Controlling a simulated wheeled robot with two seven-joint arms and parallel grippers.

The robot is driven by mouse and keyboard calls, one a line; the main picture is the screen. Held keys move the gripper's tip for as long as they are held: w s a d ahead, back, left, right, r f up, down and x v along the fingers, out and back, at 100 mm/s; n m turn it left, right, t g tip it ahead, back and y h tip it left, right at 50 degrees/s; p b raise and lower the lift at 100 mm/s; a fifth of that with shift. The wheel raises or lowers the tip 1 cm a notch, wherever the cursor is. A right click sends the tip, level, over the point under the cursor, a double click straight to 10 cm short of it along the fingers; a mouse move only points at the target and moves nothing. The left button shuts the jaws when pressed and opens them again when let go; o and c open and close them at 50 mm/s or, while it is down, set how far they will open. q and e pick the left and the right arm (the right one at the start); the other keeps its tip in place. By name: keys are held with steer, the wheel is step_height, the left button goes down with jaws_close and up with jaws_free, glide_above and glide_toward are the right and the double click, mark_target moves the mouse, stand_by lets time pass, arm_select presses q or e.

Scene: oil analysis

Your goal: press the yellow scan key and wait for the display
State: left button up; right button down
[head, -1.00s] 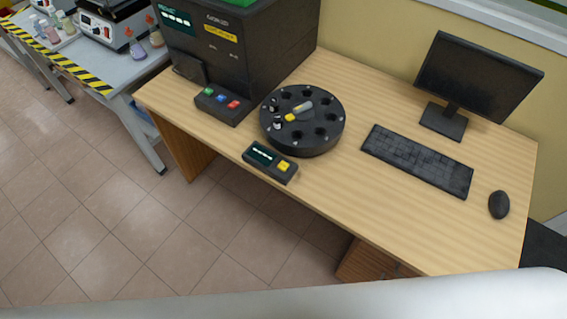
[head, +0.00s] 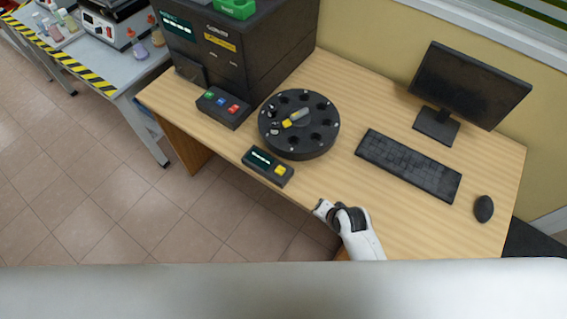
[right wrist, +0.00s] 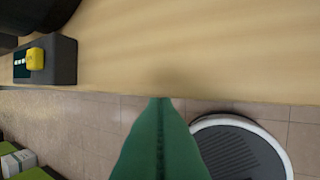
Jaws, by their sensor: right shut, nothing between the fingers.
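The yellow scan key (head: 280,170) sits on the right end of a small dark scanner box (head: 266,176) at the table's front edge. Beside it the box's dark green display (head: 261,157) carries a line of pale characters too small to read. My right gripper (head: 322,207) is just right of and nearer than the box, apart from it. In the right wrist view the shut green fingers (right wrist: 160,102) point at the table edge with nothing between them. The yellow key (right wrist: 36,59) is at upper left there, clear of the fingers. My left gripper is not in view.
A black round carousel (head: 300,143) stands behind the box. A dark machine (head: 255,50) with a button panel (head: 222,107) is farther left. A keyboard (head: 408,165), monitor (head: 470,85) and mouse (head: 484,208) occupy the right. Bare tabletop (head: 335,180) lies between box and keyboard.

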steer(key=w+a+r+m+t+y+p, duration=0.1)
steer(key=w+a+r+m+t, duration=0.1)
steer(key=w+a+r+m, duration=0.5)
step_height(320, 180, up, 5)
steer(key=m+y+p, duration=0.1)
steer(key=m+y, duration=0.1)
steer(key=m, duration=0.3)
glide_above(282, 173)
steer(key=shift+r+m+t, duration=0.2)
steer(key=shift+m+t, duration=0.1)
steer(key=shift+t, duration=0.1)
step_height(282, 173, down, 7)
steer(key=b, duration=0.7)
steer(key=shift+d+r+b, duration=0.1)
steer(key=shift+r+b, duration=0.05)
steer(key=shift+b, duration=0.15)
step_height(282, 173, down, 2)
steer(key=shift+b, duration=0.55)
